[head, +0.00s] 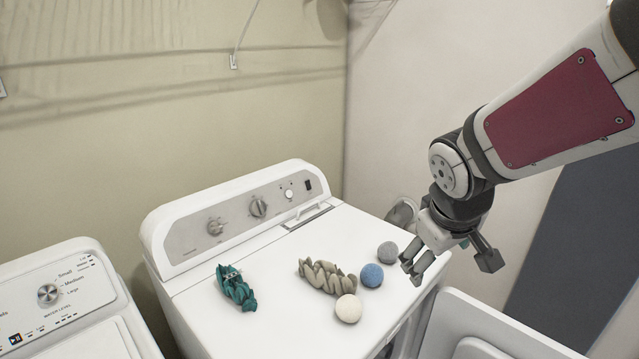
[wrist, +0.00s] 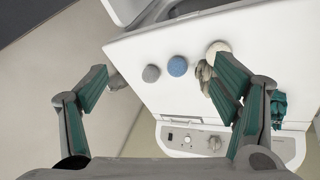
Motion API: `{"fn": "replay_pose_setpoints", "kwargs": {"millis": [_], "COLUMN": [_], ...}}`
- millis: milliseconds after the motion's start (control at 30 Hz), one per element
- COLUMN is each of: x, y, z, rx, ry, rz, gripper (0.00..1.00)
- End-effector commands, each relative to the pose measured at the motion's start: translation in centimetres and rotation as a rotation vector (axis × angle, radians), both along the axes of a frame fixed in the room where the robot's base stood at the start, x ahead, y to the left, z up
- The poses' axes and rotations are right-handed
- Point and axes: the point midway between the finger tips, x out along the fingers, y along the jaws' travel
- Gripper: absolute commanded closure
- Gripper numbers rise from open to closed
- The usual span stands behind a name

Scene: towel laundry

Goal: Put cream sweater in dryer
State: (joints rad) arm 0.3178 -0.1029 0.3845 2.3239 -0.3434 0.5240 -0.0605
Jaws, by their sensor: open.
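The cream sweater (head: 327,276) is a small crumpled beige bundle lying on top of the white dryer (head: 215,290). In the wrist view the sweater (wrist: 204,72) is partly hidden behind my right-hand finger. My gripper (head: 450,262) is open and empty, above the right side of the dryer top, to the right of the sweater. Its two fingers are spread wide in the wrist view (wrist: 158,80). The dryer door (head: 490,325) stands open at the lower right of the head view. The inside of the drum is mostly hidden.
A teal cloth (head: 236,288) lies left of the sweater. A cream ball (head: 348,308), a blue ball (head: 372,275) and a grey ball (head: 387,252) sit close to it. A washer (head: 75,310) stands at the left. Walls are behind and to the right.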

Motion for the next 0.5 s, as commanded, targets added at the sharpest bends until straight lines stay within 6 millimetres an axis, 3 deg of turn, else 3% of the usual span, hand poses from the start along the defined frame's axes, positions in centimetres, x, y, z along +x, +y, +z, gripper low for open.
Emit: {"fn": "replay_pose_setpoints", "kwargs": {"millis": [33,200,500], "x": [1.5,5.8,11.9], "y": [0.2,1.7,6.1], "z": [-1.7,-6.4,-13.3], "rx": [0.005,0.048,0.249], "ry": [0.020,0.034,-0.023], "rz": [0.037,0.173,0.383], "gripper": [0.19,0.19,0.19]}}
